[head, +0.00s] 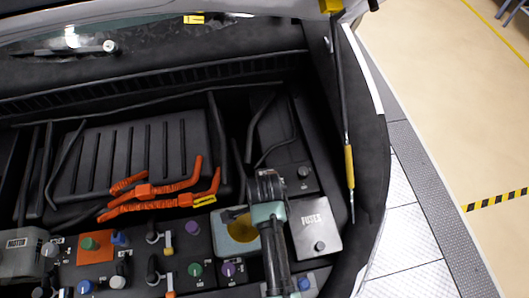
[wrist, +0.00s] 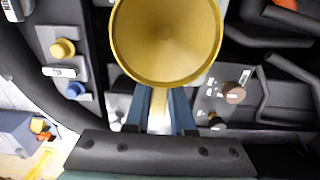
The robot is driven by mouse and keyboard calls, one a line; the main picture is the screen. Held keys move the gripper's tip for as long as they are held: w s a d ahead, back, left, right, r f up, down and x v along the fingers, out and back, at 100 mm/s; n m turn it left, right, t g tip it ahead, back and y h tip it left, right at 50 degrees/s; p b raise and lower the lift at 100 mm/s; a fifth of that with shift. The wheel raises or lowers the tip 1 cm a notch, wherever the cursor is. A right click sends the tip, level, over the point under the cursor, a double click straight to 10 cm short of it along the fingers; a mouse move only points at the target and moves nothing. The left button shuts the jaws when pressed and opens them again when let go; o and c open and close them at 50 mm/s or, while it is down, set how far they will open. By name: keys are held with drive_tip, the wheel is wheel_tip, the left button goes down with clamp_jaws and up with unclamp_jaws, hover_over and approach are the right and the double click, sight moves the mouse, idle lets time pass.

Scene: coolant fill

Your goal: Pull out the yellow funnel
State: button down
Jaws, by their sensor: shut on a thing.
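The yellow funnel (wrist: 167,40) shows in the wrist view at top centre, its wide round mouth facing the camera. My gripper (wrist: 160,98) has its two blue-grey fingers closed on a narrow yellow part at the funnel's near side. In the head view the funnel (head: 241,227) is a small yellow shape, partly hidden by my wrist and arm. It is over a pale blue-and-cream tank (head: 222,244). The funnel's lower end is hidden, so I cannot tell whether it sits in an opening.
Right of my arm is a grey FUSES box (head: 316,230). Orange cables (head: 150,192) lie to the left, above several coloured caps and knobs. A strut (head: 346,130) with a yellow sleeve stands at the bay's right edge. Open floor lies beyond it.

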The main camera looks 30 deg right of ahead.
drive_tip(key=shift+r+p, duration=2.05)
drive_tip(key=shift+r, duration=0.1)
